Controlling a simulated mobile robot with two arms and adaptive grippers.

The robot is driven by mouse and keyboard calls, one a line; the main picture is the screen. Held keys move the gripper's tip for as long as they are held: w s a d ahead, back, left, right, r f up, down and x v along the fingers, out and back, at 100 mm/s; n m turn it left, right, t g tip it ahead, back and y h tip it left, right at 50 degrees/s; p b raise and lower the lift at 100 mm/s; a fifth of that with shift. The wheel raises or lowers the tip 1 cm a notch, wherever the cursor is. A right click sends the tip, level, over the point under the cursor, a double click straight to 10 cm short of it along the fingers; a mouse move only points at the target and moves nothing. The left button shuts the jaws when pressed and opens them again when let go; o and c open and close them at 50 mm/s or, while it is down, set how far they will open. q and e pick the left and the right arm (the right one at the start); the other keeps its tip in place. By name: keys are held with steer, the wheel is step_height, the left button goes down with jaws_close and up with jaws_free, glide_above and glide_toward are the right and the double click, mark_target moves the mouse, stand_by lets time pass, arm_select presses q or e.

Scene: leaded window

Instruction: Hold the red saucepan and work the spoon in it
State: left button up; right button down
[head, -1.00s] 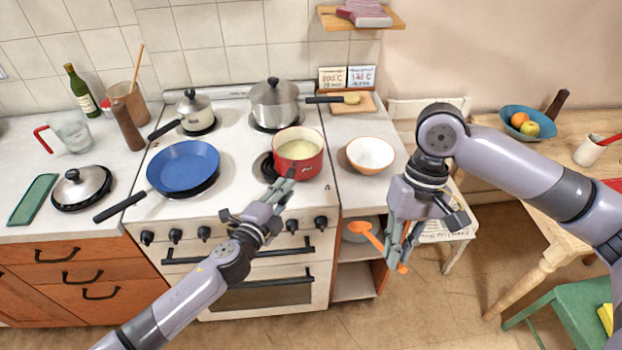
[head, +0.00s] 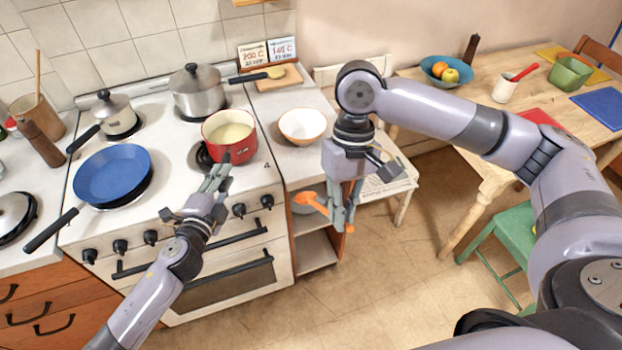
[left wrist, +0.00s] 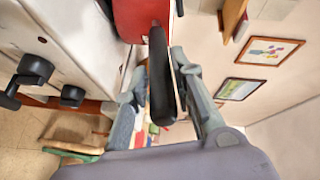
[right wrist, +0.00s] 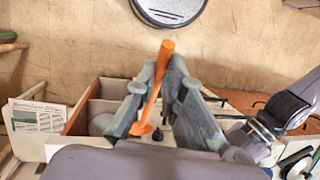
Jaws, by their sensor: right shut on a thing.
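The red saucepan (head: 229,138) stands on the front right of the stove, with pale yellow contents. Its black handle (left wrist: 163,78) points toward me. My left gripper (head: 217,177) is at the handle; in the left wrist view its fingers stand on either side of the handle, with a gap showing, and look open. My right gripper (head: 343,215) is shut on the orange spoon (head: 312,202), out in front of the shelves and right of the saucepan. The spoon also shows between the fingers in the right wrist view (right wrist: 158,75). The spoon is clear of the pan.
A blue frying pan (head: 112,174), a steel pot (head: 200,92) and a small lidded pot (head: 115,112) are also on the stove (head: 180,225). A white and orange bowl (head: 302,125) stands on the counter right of the saucepan. A wooden table (head: 480,105) is farther right.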

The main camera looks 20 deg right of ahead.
arm_select(q)
steer(key=o, duration=0.4)
steer(key=shift+s, duration=0.1)
steer(key=v, duration=1.2)
